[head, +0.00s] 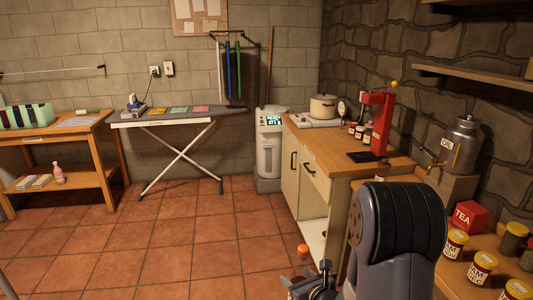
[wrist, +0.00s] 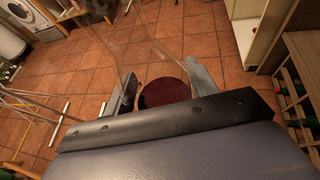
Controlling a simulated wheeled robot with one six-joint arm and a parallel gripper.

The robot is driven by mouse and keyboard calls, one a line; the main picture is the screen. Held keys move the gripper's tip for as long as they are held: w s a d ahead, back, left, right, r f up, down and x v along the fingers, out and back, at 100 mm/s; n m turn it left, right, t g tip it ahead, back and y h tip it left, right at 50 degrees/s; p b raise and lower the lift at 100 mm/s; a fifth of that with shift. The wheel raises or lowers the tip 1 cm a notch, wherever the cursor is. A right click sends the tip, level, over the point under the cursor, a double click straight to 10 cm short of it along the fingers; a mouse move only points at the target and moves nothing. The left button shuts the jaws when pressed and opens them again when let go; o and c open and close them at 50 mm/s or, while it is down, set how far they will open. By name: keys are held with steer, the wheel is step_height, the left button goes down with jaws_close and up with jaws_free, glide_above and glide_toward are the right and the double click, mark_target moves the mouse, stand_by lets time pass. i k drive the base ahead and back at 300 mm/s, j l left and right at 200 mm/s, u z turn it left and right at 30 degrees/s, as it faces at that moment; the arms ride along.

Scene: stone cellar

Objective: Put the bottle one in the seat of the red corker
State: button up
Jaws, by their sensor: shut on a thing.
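The red corker (head: 377,120) stands upright on the wooden counter, with a dark flat base (head: 364,157) at its foot. My gripper (head: 314,282) is low in front of the counter, well apart from the corker; my dark arm link hides part of that area. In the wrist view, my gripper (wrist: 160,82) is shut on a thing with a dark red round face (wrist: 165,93). Faint clear outlines like glass rise from it, so it looks like the bottle. Its full shape and label cannot be made out. A small orange round thing (head: 303,250) shows beside the gripper in the head view.
The counter (head: 333,143) also bears a pot (head: 323,107) and several small jars left of the corker. An oil can (head: 461,145) and several jam jars are at right. A rack with green bottles (wrist: 283,88) is at right in the wrist view.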

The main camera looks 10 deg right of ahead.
mark_target(361, 155)
steer(key=i+j+z, duration=0.1)
steer(key=i+z, duration=0.15)
steer(key=i, duration=0.3)
steer(key=i+j+z, duration=0.2)
steer(key=i, duration=0.35)
steer(key=i+j+z, duration=0.25)
steer(key=i+z, duration=0.2)
steer(key=i+j+z, duration=0.4)
steer(key=i+j, duration=0.05)
steer(key=i, duration=0.05)
